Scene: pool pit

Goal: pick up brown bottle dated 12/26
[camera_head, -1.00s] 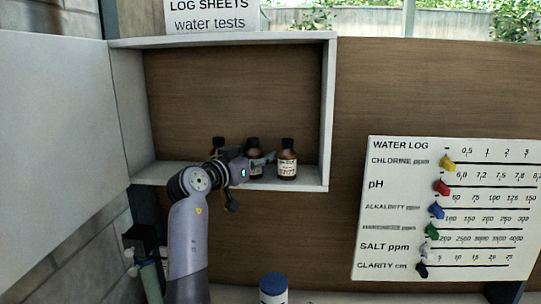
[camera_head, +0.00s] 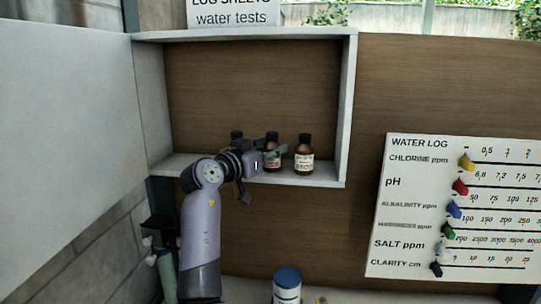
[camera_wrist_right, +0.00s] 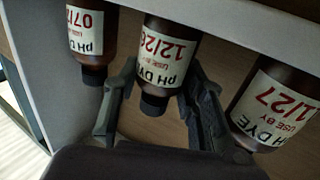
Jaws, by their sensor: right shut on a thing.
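Three brown bottles with black caps and white labels stand in the open wall cabinet (camera_head: 350,110). The middle one is the brown bottle dated 12/26 (camera_head: 272,160); its "pH DYE" label reads upside down in the right wrist view (camera_wrist_right: 172,50). My right gripper (camera_head: 272,152) is shut on this bottle, with a finger on each side (camera_wrist_right: 160,85). The bottle looks upright and at shelf level; whether it touches the shelf is hidden. My left gripper is not in view.
An open white door (camera_head: 65,150) flanks the cabinet. A blue-capped container (camera_head: 287,285) stands below, and a water log board (camera_head: 450,210) hangs right.

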